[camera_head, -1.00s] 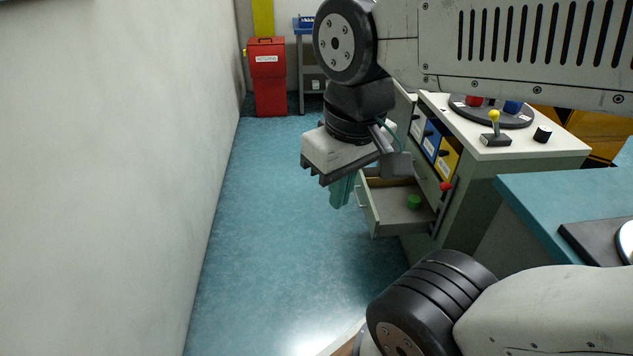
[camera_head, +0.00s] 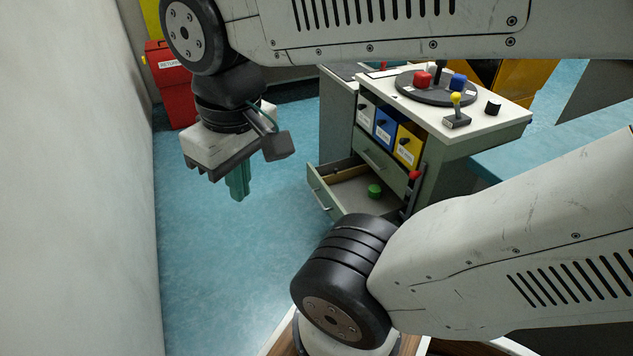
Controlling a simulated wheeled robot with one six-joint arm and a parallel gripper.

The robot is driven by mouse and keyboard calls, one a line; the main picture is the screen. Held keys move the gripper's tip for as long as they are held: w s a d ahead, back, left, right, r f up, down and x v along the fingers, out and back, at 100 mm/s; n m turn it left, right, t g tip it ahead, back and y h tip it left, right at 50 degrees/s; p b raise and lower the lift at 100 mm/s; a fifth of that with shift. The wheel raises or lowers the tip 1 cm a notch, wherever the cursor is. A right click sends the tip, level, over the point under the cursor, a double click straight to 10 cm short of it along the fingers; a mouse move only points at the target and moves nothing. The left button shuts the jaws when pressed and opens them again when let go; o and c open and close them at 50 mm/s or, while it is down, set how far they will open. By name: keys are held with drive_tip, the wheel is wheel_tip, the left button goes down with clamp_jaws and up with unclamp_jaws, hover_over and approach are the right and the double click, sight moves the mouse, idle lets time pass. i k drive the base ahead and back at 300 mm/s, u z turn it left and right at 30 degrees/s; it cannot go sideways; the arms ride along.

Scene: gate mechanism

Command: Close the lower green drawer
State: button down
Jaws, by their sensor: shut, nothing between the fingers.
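The lower green drawer (camera_head: 325,197) is pulled out of the green cabinet (camera_head: 441,158) and stands open toward the left. A small green cylinder (camera_head: 374,191) lies inside on its floor. A bar handle (camera_head: 318,198) is on its front. My gripper (camera_head: 239,196) hangs pointing down, to the left of the drawer front and apart from it. Its green fingers are together and hold nothing. Part of the drawer's near right end is hidden by my arm.
An upper green drawer (camera_head: 380,158) is shut. White, blue and yellow boxes (camera_head: 385,126) fill the shelf above. The white top carries a round black turntable (camera_head: 438,92) and a yellow-knobbed lever (camera_head: 456,112). A red bin (camera_head: 176,95) and wall stand left; blue floor is free between.

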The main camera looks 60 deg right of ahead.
sight(339, 199)
drive_tip(key=z, duration=0.55)
drive_tip(key=i, duration=0.8)
drive_tip(key=z, duration=0.65)
